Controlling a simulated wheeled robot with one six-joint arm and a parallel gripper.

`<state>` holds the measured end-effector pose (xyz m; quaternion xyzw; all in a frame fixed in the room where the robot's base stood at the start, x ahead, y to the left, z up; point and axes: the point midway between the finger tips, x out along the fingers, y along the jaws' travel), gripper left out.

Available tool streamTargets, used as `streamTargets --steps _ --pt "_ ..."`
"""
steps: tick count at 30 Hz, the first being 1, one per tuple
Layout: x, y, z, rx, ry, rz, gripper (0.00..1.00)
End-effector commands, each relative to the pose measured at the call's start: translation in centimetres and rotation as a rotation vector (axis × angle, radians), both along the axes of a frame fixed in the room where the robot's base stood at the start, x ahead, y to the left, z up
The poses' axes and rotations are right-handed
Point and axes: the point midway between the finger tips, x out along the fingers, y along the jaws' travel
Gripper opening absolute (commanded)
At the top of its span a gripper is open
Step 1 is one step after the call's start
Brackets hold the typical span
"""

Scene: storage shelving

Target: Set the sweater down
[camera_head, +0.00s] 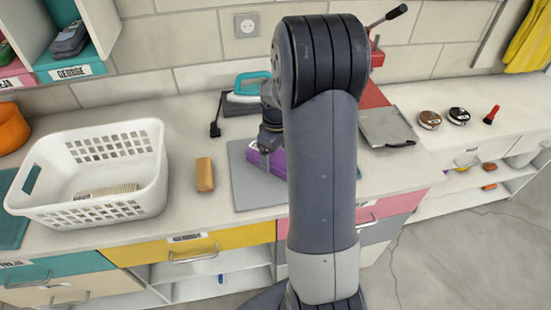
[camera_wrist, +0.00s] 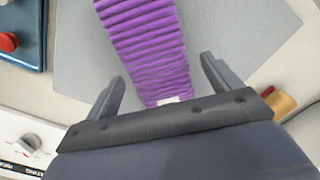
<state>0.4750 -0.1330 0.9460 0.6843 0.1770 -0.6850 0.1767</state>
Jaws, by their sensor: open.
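The sweater is a purple ribbed folded piece (camera_wrist: 150,45) lying on a grey mat (camera_wrist: 235,40) in the wrist view. In the head view a small part of the purple sweater (camera_head: 277,160) shows beside my arm, on the grey mat (camera_head: 247,187); the rest is hidden behind my arm. My gripper (camera_wrist: 160,75) is open, with one finger on each side of the sweater and a visible gap to each finger. In the head view my gripper is mostly hidden by my arm.
A white basket (camera_head: 130,165) with a striped item inside stands at the left. An orange-brown block (camera_head: 205,174) lies between basket and mat. A teal iron (camera_head: 250,88) is behind the mat. A grey tray-like item (camera_head: 387,127) lies to the right. Counter between basket and mat is mostly clear.

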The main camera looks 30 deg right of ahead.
Motion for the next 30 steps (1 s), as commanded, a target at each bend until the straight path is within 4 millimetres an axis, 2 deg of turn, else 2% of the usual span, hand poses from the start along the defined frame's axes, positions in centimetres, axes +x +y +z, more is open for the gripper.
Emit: streamTargets --steps 3,6,14,30 --pt "0.1 0.1 -1.5 0.002 0.003 0.0 0.85" --pt "0.1 0.0 -2.3 0.0 0.001 0.0 0.85" --pt "0.2 0.0 -2.5 0.0 -0.001 0.0 0.85" --pt "0.1 0.0 -2.5 0.0 -0.001 0.0 0.41"
